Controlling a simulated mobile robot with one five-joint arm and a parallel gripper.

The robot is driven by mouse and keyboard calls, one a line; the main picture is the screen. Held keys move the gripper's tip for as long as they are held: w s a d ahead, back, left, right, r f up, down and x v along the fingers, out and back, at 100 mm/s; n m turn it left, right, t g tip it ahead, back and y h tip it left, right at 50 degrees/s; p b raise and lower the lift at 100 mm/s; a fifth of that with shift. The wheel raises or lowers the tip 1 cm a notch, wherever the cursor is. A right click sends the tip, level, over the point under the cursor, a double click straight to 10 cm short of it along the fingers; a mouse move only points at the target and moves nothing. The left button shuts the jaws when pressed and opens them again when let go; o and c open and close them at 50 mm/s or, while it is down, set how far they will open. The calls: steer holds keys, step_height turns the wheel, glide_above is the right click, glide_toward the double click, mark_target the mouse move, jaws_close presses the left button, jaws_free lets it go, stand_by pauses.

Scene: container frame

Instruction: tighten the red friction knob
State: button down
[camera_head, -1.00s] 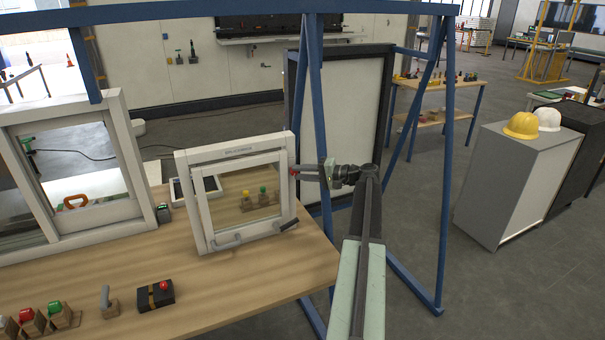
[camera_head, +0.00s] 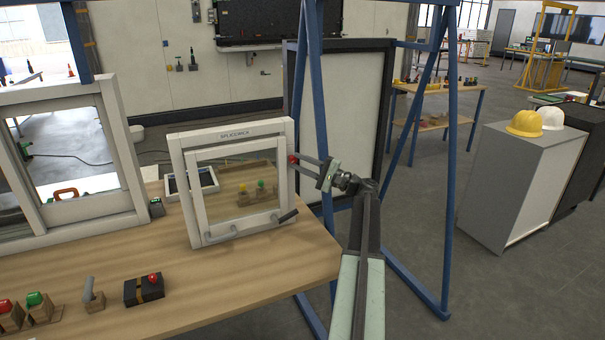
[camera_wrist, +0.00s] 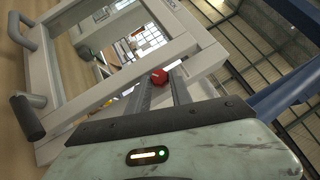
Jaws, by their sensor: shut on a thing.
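The red friction knob (camera_head: 293,159) sits on the right side of the small white-framed window (camera_head: 182,196), near its upper right. My gripper (camera_head: 297,160) reaches in from the right, its fingers shut on the knob. In the wrist view the red knob (camera_wrist: 159,77) shows at the fingertips (camera_wrist: 160,84), beside the white frame. The fingers partly hide the knob. The window stands upright on the wooden table, with grey handles along its lower edge.
A larger white window frame (camera_head: 133,150) stands at the left of the table (camera_head: 225,270). A black box with a red button (camera_head: 144,290) and several small switches lie in front. Blue frame posts (camera_head: 320,120) stand close behind my arm. A grey cabinet (camera_head: 505,190) stands at right.

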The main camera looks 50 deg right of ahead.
steer(key=shift+a+f+m+t+b, duration=0.25)
steer(key=shift+m+t+b, duration=0.25)
steer(key=shift+m+b, duration=0.4)
steer(key=shift+t+b, duration=0.3)
steer(key=shift+b, duration=0.1)
steer(key=shift+d+r+m, duration=0.1)
steer(key=shift+m, duration=0.3)
steer(key=c, duration=1.1)
jaws_free()
steer(key=shift+c, duration=0.2)
